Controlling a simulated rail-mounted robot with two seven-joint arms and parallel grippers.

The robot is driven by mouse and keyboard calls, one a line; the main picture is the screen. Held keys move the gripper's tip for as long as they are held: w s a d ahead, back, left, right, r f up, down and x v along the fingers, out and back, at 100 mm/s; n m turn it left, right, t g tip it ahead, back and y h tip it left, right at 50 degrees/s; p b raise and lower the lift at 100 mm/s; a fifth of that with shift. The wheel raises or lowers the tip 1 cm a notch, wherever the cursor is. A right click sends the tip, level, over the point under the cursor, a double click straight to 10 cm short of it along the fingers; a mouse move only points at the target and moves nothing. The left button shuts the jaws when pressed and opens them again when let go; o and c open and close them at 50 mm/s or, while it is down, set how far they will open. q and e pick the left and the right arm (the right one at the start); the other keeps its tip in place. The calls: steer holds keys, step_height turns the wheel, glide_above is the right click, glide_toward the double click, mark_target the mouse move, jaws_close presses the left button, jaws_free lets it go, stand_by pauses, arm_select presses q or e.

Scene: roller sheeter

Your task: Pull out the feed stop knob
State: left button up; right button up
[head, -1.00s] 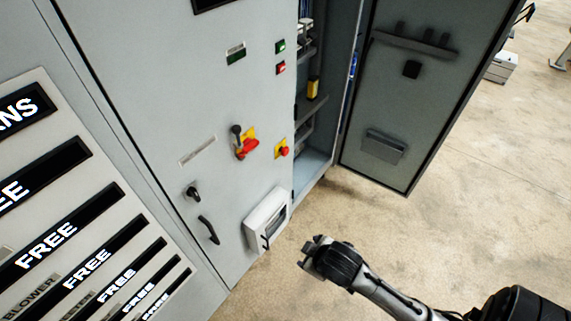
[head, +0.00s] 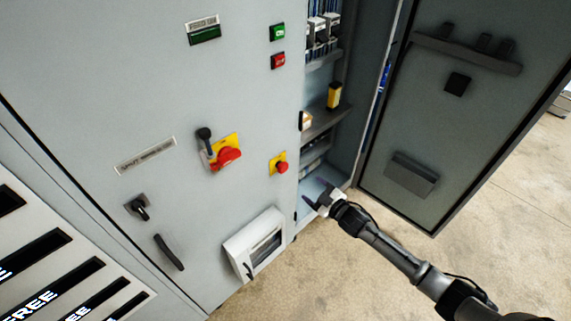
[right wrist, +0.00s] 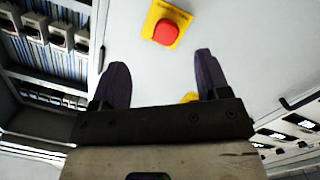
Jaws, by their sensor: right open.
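The feed stop knob (head: 281,167) is a red mushroom button on a yellow plate on the grey cabinet door, near the door's right edge. It also shows in the right wrist view (right wrist: 165,32), beyond the fingertips and roughly between their lines. My right gripper (head: 317,193) is open and empty, to the right of and a little below the knob in the head view, in front of the open cabinet bay. In the right wrist view its two dark fingers (right wrist: 160,62) stand apart and do not touch the knob. My left gripper is not in view.
A red rotary switch (head: 228,156) with a black lever sits left of the knob. Green (head: 277,32) and red (head: 278,61) buttons are above. A white box (head: 254,245) juts out below. The open cabinet door (head: 440,110) stands at right; bare floor lies below it.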

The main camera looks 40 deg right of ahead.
mark_target(285, 169)
steer(key=shift+n+t+y, duration=0.3)
steer(key=shift+t+y, duration=0.2)
steer(key=shift+y, duration=0.2)
steer(key=w, duration=0.4)
steer(key=w+a+b, duration=0.1)
steer(key=w, duration=0.3)
steer(key=w+a+r+b, duration=0.1)
steer(key=w, duration=0.3)
steer(key=shift+a+r, duration=0.1)
steer(key=shift+a, duration=0.05)
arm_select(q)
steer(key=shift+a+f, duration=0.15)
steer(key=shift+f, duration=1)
arm_select(e)
steer(key=shift+w+a, duration=0.1)
steer(key=shift+w, duration=0.75)
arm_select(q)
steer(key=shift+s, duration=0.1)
arm_select(e)
steer(key=shift+c, duration=0.3)
